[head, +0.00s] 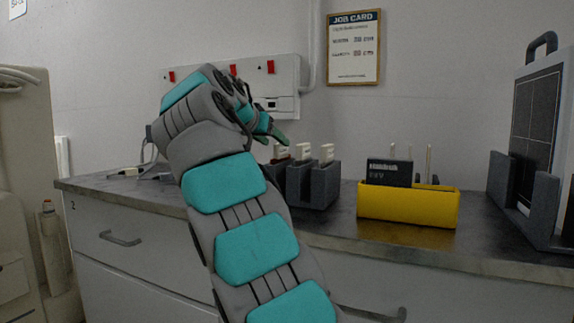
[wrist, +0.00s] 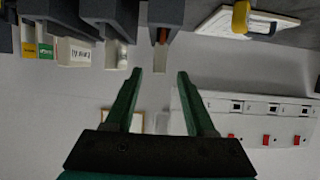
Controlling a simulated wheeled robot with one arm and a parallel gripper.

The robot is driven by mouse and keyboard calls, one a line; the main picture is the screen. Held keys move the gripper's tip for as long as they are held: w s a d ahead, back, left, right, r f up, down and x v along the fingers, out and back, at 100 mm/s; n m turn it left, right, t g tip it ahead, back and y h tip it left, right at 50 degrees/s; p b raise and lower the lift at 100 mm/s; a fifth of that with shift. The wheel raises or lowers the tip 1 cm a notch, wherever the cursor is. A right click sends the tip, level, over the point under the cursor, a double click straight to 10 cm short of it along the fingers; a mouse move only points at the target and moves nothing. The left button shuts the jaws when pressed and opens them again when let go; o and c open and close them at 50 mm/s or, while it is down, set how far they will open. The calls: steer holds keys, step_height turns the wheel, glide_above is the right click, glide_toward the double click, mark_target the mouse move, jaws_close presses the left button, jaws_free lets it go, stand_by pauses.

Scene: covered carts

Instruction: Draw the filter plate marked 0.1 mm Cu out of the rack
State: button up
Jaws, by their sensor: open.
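The dark grey rack (head: 314,186) stands on the counter, with several pale-handled plates upright in its slots. Three pale handles show in the head view: left (head: 281,152), middle (head: 303,151) and right (head: 327,153). No marking is legible there, so I cannot tell which is 0.1 mm Cu. In the wrist view the rack (wrist: 168,12) is at the top, upside down. One pale tab (wrist: 161,58) lies in line with the gap between my fingers; another tab (wrist: 78,53) carries unreadable small text. My gripper (wrist: 159,74) is open and empty; in the head view it (head: 277,133) is close to the rack's left side.
A yellow bin (head: 408,207) with a dark box (head: 389,172) stands right of the rack. A flat panel (head: 536,130) stands in a dark holder at far right. A wall unit with red switches (head: 285,88) is behind my arm. A job card (head: 353,47) hangs above.

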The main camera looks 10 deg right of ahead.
mark_target(286, 149)
steer(key=shift+x, duration=4.05)
jaws_close()
